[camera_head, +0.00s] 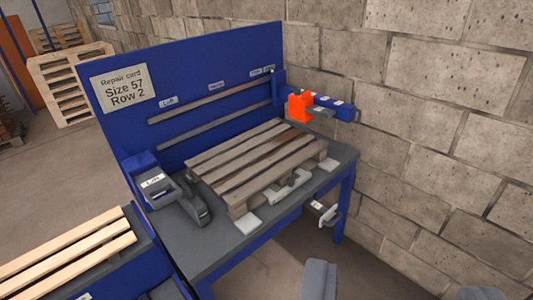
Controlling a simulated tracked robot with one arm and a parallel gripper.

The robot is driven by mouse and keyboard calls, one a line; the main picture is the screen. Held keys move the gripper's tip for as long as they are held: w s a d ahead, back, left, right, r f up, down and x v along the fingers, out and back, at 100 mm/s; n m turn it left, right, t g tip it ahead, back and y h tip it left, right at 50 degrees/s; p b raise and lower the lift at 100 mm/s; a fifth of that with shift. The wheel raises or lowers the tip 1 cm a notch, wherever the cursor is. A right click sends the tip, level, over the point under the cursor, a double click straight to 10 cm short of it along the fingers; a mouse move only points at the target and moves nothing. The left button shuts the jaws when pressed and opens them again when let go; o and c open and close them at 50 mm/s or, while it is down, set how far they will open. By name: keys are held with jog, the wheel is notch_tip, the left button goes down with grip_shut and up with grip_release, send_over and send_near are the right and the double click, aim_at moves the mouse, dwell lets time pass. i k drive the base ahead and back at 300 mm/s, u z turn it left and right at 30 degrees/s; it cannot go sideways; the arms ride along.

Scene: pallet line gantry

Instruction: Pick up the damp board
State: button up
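A wooden pallet (240,207) lies on the dark grey bench top, with several grey-brown slats on top. One middle slat has a darker brown stretch (274,143) toward its far right end, which looks like the damp board. It lies flat among the other slats. My gripper (398,282) shows at the bottom edge as two grey fingertips set wide apart, with nothing visible between them. It is nearer to me than the bench, to the lower right of the pallet, and touches nothing that I can see.
The blue bench (210,250) has a back panel with a repair card (124,87) reading "Size 57 Row 2". A grey labelled device (160,188) stands left of the pallet. An orange tool (299,107) sits at the back right. Pale boards (65,250) lie lower left. A block wall (430,130) bounds the right.

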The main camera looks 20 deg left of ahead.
aim_at(221, 173)
jog(key=z, duration=0.3)
jog(key=i, duration=2.5)
jog(key=u, duration=1.25)
jog(key=i, duration=0.75)
jog(key=u, duration=0.35)
